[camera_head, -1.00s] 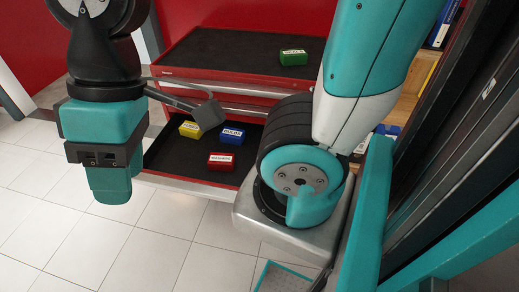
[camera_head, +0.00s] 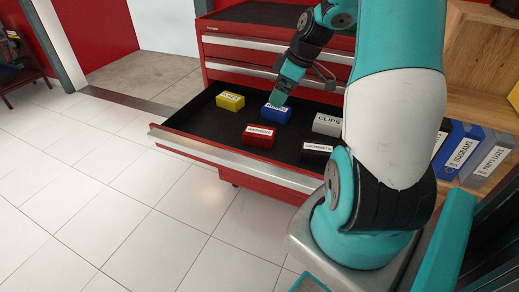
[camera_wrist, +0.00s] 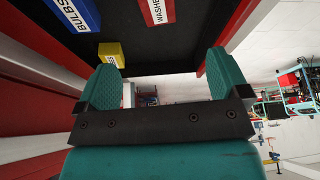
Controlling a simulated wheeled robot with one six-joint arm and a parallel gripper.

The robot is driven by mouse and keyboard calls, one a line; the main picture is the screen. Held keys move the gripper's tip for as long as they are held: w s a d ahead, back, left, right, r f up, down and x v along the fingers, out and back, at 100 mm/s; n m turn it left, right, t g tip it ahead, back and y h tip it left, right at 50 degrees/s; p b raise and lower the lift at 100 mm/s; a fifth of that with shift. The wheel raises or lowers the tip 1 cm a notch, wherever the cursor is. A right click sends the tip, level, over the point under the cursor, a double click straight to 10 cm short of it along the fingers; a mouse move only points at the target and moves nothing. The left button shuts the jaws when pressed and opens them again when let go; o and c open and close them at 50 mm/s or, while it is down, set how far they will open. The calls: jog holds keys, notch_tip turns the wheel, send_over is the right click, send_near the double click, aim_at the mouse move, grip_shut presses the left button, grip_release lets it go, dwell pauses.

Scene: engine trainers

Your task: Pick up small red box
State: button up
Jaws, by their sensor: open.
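The small red box (camera_head: 258,137) lies in the open drawer (camera_head: 205,125), towards its front edge. It has a white label with dark text. It also shows in the wrist view (camera_wrist: 157,12), cut off by the top edge, with a label reading WASHERS, beyond the gap between my fingers. My gripper (camera_wrist: 163,80) is open with nothing between its fingers. In the head view my gripper (camera_head: 279,97) is at the blue box, behind the red box and slightly right of it. I cannot tell its exact height.
In the drawer are a yellow box (camera_head: 231,101), a blue box (camera_head: 275,114), a grey CLIPS box (camera_head: 327,125) and a black box (camera_head: 316,150). Closed red drawers (camera_head: 250,57) stand behind. Binders (camera_head: 460,148) sit on a wooden shelf at right. The tiled floor at left is clear.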

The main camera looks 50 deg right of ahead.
aim_at(260, 131)
jog(key=x, duration=0.5)
jog(key=b+x, duration=0.1)
jog(key=x, duration=0.5)
jog(key=b+x, duration=0.1)
jog(key=x, duration=0.5)
jog(key=shift+d+f, duration=0.25)
jog(key=shift+d, duration=0.05)
jog(key=shift+f, duration=0.2)
jog(key=c, duration=1)
